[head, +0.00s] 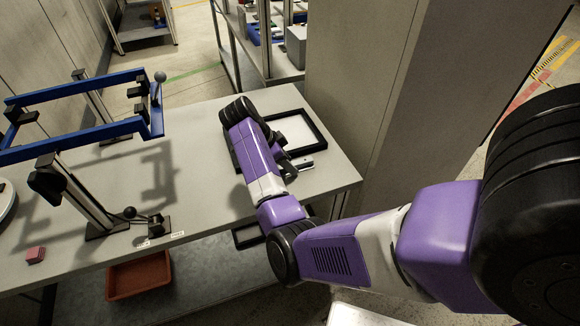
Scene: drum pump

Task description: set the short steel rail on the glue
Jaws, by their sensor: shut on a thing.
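My gripper (289,169) is small and dark in the head view, low over the right part of the table and mostly hidden behind my purple forearm. It is shut on a small silver piece (304,163), which looks like the short steel rail. Only one end of the rail shows, by the near edge of a black-rimmed tray (319,135) with a pale inside. I cannot tell whether the rail touches the tray or the table. No glue can be made out.
A blue frame (75,90) on black posts stands on the left of the grey table (205,205). A pink block (36,255) lies at the front left. An orange bin (140,275) sits below. A grey cabinet (365,80) rises behind right. The middle of the table is mostly clear.

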